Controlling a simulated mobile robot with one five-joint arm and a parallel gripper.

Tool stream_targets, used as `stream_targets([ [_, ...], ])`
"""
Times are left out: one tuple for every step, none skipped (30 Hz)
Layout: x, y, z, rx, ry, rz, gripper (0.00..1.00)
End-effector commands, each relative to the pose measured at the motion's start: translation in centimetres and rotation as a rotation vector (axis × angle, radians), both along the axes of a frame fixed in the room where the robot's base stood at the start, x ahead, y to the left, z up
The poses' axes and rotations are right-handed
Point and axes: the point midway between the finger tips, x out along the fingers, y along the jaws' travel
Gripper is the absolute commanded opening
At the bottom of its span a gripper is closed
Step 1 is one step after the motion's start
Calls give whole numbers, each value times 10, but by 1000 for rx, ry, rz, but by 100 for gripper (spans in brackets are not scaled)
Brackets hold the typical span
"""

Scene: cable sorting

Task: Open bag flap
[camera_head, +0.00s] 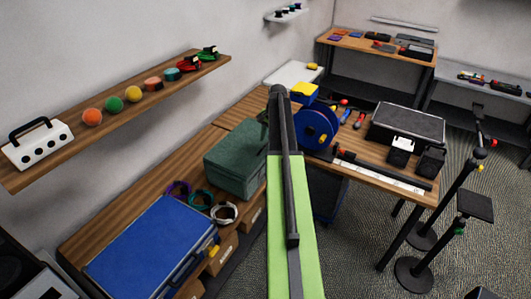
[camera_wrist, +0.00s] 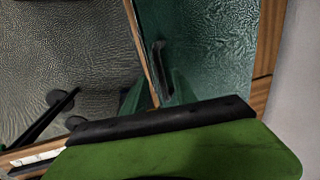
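A dark green box-like bag (camera_head: 238,160) stands on the wooden bench, left of my arm in the head view. In the wrist view its textured green side (camera_wrist: 205,45) fills the upper right, with a short black handle or strap (camera_wrist: 159,55) on it. My gripper (camera_wrist: 155,92) shows as two dark green fingers, apart, just past the black-edged green plate of my arm. The strap is ahead of the fingers, and I see nothing held. In the head view my arm hides most of the gripper and part of the bag's right side. The flap edge is not clear.
A blue case (camera_head: 145,245) and several cable rings (camera_head: 198,197) lie left of the bag. A blue reel (camera_head: 317,128), a black case (camera_head: 405,122) and tools lie to the right. A shelf (camera_head: 120,118) hangs on the left wall. Black stands (camera_head: 428,235) occupy the right floor.

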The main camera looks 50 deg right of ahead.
Motion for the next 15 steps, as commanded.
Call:
stream_targets([
  [2,0,-17,0,0,0,34],
  [3,0,-20,0,0,0,34],
  [3,1,-22,0,0,0,34],
  [4,1,-23,0,0,0,34],
  [4,1,-24,0,0,0,34],
  [4,1,-24,0,0,0,34],
  [5,1,-23,0,0,0,34],
  [4,1,-23,0,0,0,34],
  [5,1,-22,0,0,0,34],
  [5,1,-22,0,0,0,34],
  [5,1,-21,0,0,0,34],
  [5,2,-21,0,0,0,34],
  [5,2,-21,0,0,0,31],
  [5,2,-21,0,0,1,27],
  [5,2,-21,0,0,1,22],
])
